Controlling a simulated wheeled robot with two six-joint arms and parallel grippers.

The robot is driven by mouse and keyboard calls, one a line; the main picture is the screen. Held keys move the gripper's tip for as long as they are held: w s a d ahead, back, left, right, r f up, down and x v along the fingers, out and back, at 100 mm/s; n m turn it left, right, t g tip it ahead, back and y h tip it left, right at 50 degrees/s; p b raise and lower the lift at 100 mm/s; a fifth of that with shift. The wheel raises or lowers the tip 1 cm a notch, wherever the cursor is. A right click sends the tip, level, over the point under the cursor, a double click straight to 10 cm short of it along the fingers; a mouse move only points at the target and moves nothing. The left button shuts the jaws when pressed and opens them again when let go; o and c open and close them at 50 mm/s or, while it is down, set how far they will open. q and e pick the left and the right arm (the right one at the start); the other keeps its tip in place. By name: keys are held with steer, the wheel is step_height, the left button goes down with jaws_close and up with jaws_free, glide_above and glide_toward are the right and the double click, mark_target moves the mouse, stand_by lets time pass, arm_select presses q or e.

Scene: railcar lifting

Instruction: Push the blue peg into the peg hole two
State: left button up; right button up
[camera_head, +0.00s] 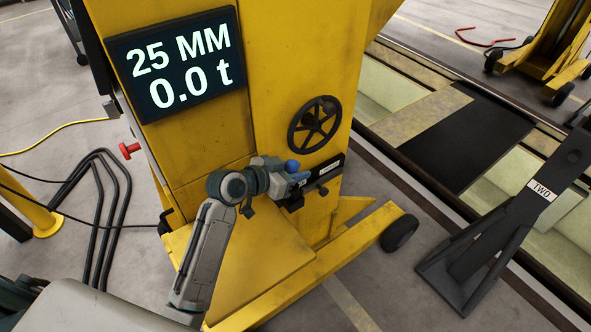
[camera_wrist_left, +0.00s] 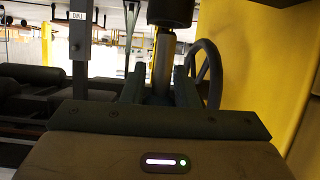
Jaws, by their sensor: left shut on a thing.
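My left gripper (camera_head: 284,180) is at the front of the yellow lifting jack, just below and left of the black handwheel. It is shut on the blue peg, whose round blue knob (camera_head: 292,166) shows above the fingers. In the left wrist view, a tan shaft (camera_wrist_left: 162,60) stands between the two fingers of the gripper (camera_wrist_left: 160,88), with a dark round end above it. A black bracket (camera_head: 328,172) with small white labels is fixed to the jack beside the gripper. The labels are too small to read, and the peg holes cannot be made out.
The yellow jack (camera_head: 290,60) carries a display (camera_head: 178,65) reading 25 MM and 0.0 t. The handwheel (camera_head: 314,124) is close above the gripper. A black stand (camera_head: 500,225) labelled TWO is at right. A red knob (camera_head: 129,151) sticks out at left.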

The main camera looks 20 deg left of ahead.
arm_select(q)
steer(key=shift+f+b, duration=1.4)
steer(key=shift+f, duration=0.65)
steer(key=o, duration=1.1)
steer(key=shift+r, duration=0.1)
steer(key=b+v, duration=0.2)
steer(key=v, duration=0.9)
steer(key=shift+d, duration=0.1)
